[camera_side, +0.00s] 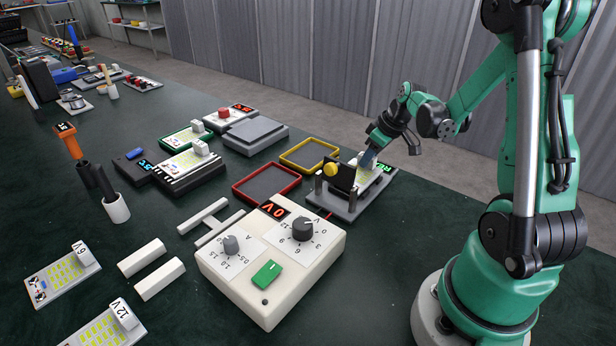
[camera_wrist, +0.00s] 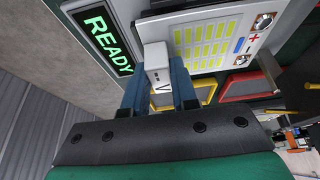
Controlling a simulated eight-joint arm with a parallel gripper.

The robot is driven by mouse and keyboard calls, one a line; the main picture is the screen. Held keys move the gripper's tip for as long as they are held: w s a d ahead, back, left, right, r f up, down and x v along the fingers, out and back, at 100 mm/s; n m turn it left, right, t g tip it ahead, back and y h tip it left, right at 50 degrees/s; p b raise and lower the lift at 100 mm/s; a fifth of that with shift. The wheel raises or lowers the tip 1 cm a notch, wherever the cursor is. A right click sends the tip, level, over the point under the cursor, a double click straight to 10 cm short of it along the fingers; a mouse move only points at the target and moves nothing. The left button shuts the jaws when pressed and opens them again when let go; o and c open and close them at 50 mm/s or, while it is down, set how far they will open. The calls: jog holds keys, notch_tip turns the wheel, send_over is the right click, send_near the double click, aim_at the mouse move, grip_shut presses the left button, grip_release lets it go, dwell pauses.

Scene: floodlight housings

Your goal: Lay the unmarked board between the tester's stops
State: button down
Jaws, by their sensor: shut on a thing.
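My gripper (camera_side: 369,158) is shut on the white block of a board (camera_side: 366,178) at the tester (camera_side: 345,207). In the wrist view my gripper (camera_wrist: 158,84) has its blue fingers on either side of that block. The held board (camera_wrist: 205,42) shows yellow-green cells, plus and minus marks and round terminals. A V-like mark shows on the block; the rest of its face is hidden. The tester has a yellow knob (camera_side: 331,169), a dark upright part and a green READY display (camera_wrist: 103,38). I cannot tell whether the board rests on it or sits between its stops.
A red-rimmed tray (camera_side: 240,196) and a yellow-rimmed tray (camera_side: 324,143) lie left of the tester. A cream power supply (camera_side: 252,289) reading 0 V stands in front. Boards marked 12 V (camera_side: 100,333) and apparently 6 V (camera_side: 60,277) lie front left. More boards stand farther back.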

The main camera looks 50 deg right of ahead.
jog(key=shift+f, duration=0.4)
jog(key=c, duration=0.6)
grip_release()
jog(key=shift+r, duration=0.1)
jog(key=v, duration=0.5)
jog(key=shift+a+r, duration=0.15)
jog(key=shift+r, duration=0.05)
jog(key=a+r+t, duration=0.1)
jog(key=a+r, duration=0.2)
jog(key=a, duration=0.7)
jog(key=a+r+t, duration=0.1)
jog(key=a+r, duration=0.2)
jog(key=a, duration=0.8)
jog(key=shift+s+a+t, duration=0.15)
jog(key=shift+a+t, duration=0.1)
jog(key=shift+t, duration=0.05)
